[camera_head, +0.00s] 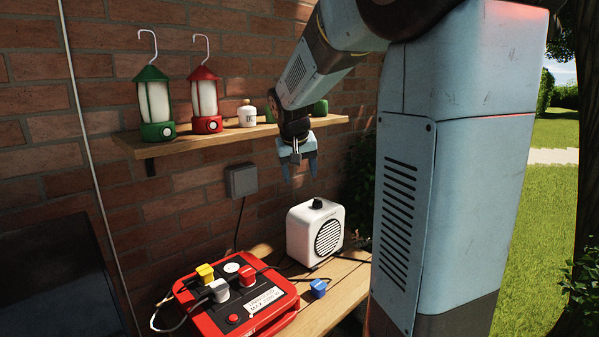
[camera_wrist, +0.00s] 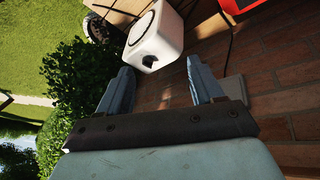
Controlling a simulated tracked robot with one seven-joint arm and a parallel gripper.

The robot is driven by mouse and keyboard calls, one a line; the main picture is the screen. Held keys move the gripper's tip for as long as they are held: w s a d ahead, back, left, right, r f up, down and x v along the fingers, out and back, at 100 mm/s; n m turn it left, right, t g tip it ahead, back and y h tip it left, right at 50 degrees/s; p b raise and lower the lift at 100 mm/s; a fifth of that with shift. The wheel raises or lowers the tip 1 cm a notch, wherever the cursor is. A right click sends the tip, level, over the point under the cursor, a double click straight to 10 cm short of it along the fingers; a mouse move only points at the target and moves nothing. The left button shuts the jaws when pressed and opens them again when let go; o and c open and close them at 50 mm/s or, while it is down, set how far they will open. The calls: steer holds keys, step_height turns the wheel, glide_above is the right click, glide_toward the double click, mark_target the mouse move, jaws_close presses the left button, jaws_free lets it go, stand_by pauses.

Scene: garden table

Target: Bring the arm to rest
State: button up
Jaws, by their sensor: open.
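My gripper (camera_head: 299,172) hangs below the shelf's right part, in front of the brick wall, with its fingers pointing down. It is open and empty. In the wrist view the two blue fingers of my gripper (camera_wrist: 160,88) stand apart with nothing between them. A white box with a round grille and a black knob (camera_head: 315,233) stands on the wooden table below my gripper, apart from it. The white box also shows beyond the fingertips in the wrist view (camera_wrist: 155,36).
A wooden shelf (camera_head: 200,139) carries a green lantern (camera_head: 155,103), a red lantern (camera_head: 204,101) and a small white canister (camera_head: 247,115). A red power box (camera_head: 264,318) with several plugs lies on the table. A blue plug (camera_head: 318,288) lies beside it. A grey wall box (camera_head: 241,181) is left of my gripper.

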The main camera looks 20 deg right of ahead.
steer(key=s+a+n+y, duration=0.1)
steer(key=s+a, duration=0.3)
steer(key=s, duration=0.9)
steer(key=s+a+n+t+y, duration=0.1)
steer(key=s+a, duration=0.3)
steer(key=s, duration=0.9)
steer(key=shift+s+a+f+n+t+y, duration=0.3)
steer(key=shift+a+y, duration=0.05)
steer(key=shift+y, duration=0.15)
